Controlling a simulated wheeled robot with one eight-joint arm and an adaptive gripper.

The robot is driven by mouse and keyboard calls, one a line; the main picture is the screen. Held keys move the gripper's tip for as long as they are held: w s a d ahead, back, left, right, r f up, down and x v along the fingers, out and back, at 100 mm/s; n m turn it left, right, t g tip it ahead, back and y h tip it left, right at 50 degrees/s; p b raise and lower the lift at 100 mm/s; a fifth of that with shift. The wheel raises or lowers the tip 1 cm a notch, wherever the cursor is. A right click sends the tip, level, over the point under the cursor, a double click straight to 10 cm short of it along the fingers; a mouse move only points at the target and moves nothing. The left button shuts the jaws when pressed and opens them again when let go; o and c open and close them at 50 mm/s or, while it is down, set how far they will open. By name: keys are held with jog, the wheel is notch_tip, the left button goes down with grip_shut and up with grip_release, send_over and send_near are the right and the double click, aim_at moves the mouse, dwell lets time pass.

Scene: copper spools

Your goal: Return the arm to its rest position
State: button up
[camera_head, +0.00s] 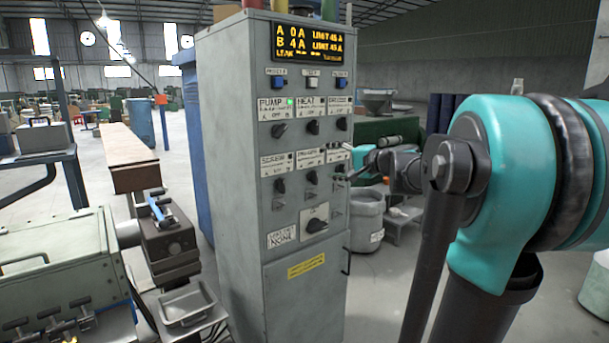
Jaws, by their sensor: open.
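My gripper (350,165) shows small at the right edge of the grey control cabinet (225,180), beside its lower rows of knobs. Its jaws are apart and hold nothing that I can see. Whether a finger touches a knob cannot be told from here. My teal and black arm fills the right side of the view, and its nearer links hide part of the background. The cabinet's display (309,43) shows amber text with an A row and a B row. A green lamp (291,102) is lit by the PUMP label.
A pale green machine (60,255) with a dark brown head (168,245) stands at left, with a metal tray (187,307) below the head. A grey bin (366,220) stands behind the cabinet's right side. Some bare floor shows between cabinet and arm.

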jog(key=s+a+f+n+g+h, duration=0.1)
jog(key=s+a+f+n+g, duration=0.1)
jog(key=s+f, duration=0.45)
jog(key=s+a+f+n+g+h, duration=0.1)
jog(key=s+f+n+g, duration=0.15)
jog(key=f, duration=0.65)
jog(key=s+d+f+n+g+h, duration=0.1)
jog(key=s+d+f+h, duration=0.3)
jog(key=s+f, duration=0.7)
jog(key=s+d+f+n+g+h, duration=0.2)
jog(key=s+d+f+n+h, duration=0.1)
jog(key=s+f, duration=0.8)
jog(key=shift+d+f+h, duration=0.5)
jog(key=shift+d+f, duration=0.15)
jog(key=shift+d, duration=0.35)
jog(key=shift+g, duration=0.25)
